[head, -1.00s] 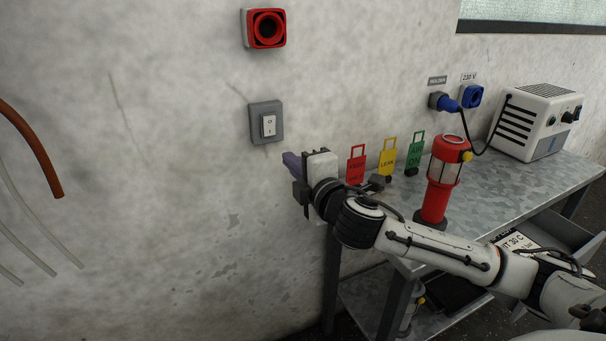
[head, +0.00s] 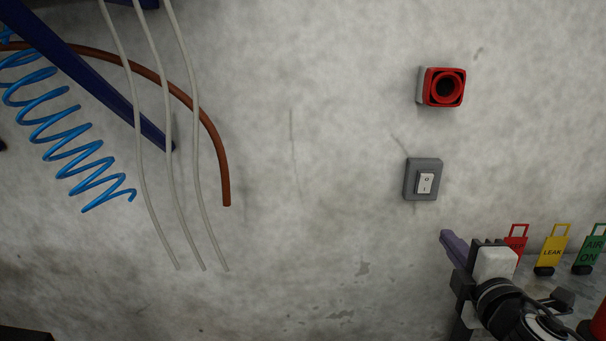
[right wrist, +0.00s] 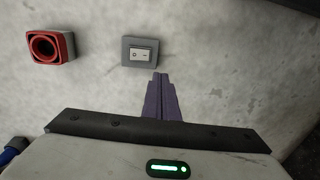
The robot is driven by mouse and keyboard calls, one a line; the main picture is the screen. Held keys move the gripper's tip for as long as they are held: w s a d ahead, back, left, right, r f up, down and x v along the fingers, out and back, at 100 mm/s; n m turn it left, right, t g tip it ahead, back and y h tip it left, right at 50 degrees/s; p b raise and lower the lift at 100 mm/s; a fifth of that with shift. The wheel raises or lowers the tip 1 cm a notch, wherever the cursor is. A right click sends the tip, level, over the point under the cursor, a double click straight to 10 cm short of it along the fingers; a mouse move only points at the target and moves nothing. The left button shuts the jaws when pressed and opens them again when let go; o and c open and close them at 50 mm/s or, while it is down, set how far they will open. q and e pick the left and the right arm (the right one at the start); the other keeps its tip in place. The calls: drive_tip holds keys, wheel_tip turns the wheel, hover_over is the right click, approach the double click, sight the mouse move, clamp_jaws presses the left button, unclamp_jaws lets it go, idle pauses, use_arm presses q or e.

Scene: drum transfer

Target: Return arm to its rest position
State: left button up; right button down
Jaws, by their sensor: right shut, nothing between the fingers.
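My right gripper (head: 449,243) is at the lower right of the head view, its purple fingers together and empty. It points toward the wall, below a grey wall switch (head: 423,180). In the right wrist view the closed fingers (right wrist: 158,76) show just below the same switch (right wrist: 141,52); I cannot tell how close they are to the wall. My left gripper is not in view.
A red round wall fitting (head: 443,88) is above the switch. Red, yellow (head: 551,250) and green tags stand on the bench at the right. Grey tubes, a brown hose (head: 217,150) and a blue coiled hose (head: 70,135) hang at the left. The middle wall is bare.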

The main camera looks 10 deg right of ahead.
drive_tip(key=s+a+f+m+g+y, duration=0.1)
drive_tip(key=a+f, duration=0.1)
drive_tip(key=f, duration=0.5)
drive_tip(key=s+a+f+m+g+y, duration=0.1)
drive_tip(key=s+a+f+m+g, duration=0.15)
drive_tip(key=f, duration=0.45)
drive_tip(key=s+a+f+m+g+y, duration=0.2)
drive_tip(key=s+a+f+m, duration=0.3)
drive_tip(key=s+f, duration=0.5)
drive_tip(key=s+a+f+m+g+y, duration=0.2)
drive_tip(key=s+a+f+m, duration=0.3)
drive_tip(key=s+a+f, duration=0.5)
wheel_tip(320, 180, down, 4)
drive_tip(key=shift+s+a+r, duration=0.1)
drive_tip(key=shift+s+a, duration=0.1)
drive_tip(key=shift+s, duration=0.2)
drive_tip(key=shift+d, duration=0.15)
